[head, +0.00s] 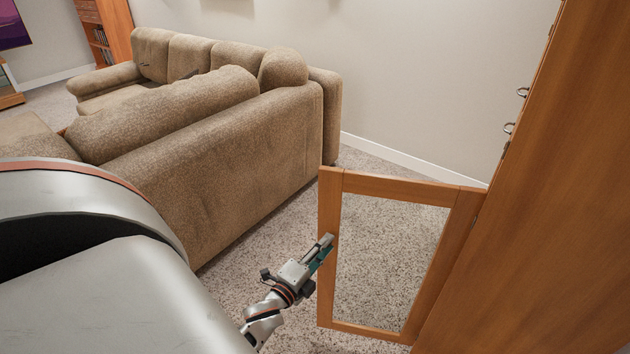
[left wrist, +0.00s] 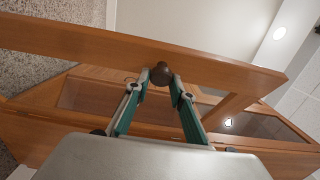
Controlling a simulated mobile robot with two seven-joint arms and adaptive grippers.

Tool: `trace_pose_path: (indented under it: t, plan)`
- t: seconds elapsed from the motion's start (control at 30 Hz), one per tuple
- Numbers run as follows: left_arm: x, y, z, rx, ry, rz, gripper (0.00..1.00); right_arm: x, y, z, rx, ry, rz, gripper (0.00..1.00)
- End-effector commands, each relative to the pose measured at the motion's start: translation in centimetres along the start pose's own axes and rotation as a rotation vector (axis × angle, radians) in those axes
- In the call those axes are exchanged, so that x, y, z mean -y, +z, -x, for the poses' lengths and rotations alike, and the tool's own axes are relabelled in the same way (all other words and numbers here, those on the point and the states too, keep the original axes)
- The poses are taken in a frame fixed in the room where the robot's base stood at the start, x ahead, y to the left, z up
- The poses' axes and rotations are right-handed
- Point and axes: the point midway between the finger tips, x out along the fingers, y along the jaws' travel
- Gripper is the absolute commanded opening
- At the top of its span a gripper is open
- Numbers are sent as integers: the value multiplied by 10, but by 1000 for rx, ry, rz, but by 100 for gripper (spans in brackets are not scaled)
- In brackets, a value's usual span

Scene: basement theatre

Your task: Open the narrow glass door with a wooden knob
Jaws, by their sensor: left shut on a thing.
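The narrow glass door (head: 390,187) has a wooden frame around a clear pane and stands swung out from the tall wooden cabinet (head: 540,220). Carpet shows through its pane. The door's frame (left wrist: 220,72) crosses this view just beyond the knob. In the head view the knob is hidden by the gripper. My right gripper is in neither view.
A brown sofa (head: 220,150) stands left of the door, with carpet (head: 265,235) between them. A pale wall (head: 420,80) is behind. Metal handles (head: 509,128) stick out from the cabinet above the door. A wooden bookcase (head: 105,30) stands at the far left.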

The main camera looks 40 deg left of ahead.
Motion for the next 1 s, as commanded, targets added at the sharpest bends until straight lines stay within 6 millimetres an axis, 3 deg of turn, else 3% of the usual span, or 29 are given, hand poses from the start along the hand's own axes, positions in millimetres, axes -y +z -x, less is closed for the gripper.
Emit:
trace_pose_path:
  t: [0.03, 0.1, 0.63, 0.67, 0.7, 1.0]
  plan:
    - [1, -12, -2, -15, -5, 7, 0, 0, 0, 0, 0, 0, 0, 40]
    - [1, -15, -3, -17, -5, 6, 0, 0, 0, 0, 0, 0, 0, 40]
    - [2, -20, -4, -20, -5, 5, 0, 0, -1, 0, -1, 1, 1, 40]
    - [2, -20, -4, -20, -5, 5, 28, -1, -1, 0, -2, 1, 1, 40]
    - [2, -20, -4, -20, -5, 5, 38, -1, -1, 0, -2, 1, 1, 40]
    - [1, -16, -3, -15, -2, 2, 39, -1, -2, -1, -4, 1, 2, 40]
